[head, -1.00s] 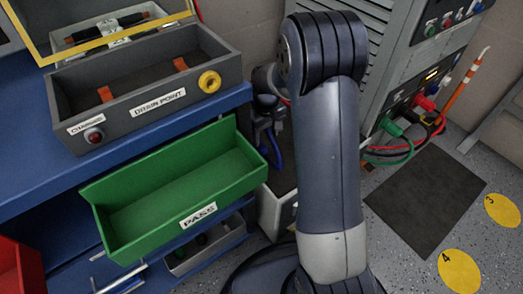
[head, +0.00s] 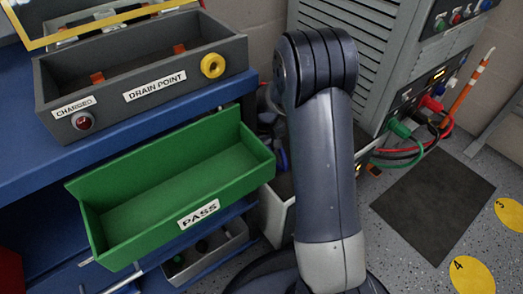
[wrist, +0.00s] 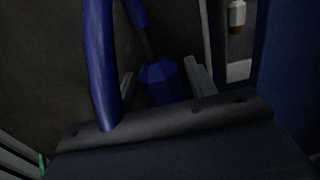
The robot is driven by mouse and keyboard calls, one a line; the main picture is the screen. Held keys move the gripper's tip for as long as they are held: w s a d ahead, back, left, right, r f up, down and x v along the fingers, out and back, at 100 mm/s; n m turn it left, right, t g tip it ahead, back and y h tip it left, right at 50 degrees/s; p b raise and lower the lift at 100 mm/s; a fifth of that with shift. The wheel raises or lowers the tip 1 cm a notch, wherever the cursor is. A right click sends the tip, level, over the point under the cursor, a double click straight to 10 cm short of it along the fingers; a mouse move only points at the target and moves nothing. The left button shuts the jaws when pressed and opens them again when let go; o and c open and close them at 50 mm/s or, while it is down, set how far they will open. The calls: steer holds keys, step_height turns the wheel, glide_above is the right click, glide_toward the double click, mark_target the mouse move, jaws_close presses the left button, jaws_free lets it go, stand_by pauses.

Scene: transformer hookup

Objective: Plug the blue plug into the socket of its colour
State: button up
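The faceted blue plug (wrist: 160,82) sits between the two fingers of my gripper (wrist: 163,84) in the wrist view. The fingers stand close against its sides, and the gripper looks shut on it. A dark sleeve leads from the plug to a thick blue cable (wrist: 100,65), which loops past the left finger. In the head view my arm hides most of the gripper; a bit of blue (head: 283,158) shows beside the arm. The grey cabinet (head: 350,65) stands behind. Green (head: 398,128) and red (head: 432,103) plugs sit in its lower panel. I cannot make out a blue socket.
A green PASS bin (head: 155,198) and a grey DRAIN POINT box (head: 165,98) are at the blue bench (head: 35,165) on the left. Loose cables (head: 400,155) hang before the cabinet. A dark mat (head: 435,205) and yellow floor markers (head: 474,279) lie on open floor at right.

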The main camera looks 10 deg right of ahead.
steer(key=c, duration=0.7)
steer(key=shift+r+p, duration=2.45)
steer(key=shift+r, duration=0.55)
steer(key=shift+r, duration=0.1)
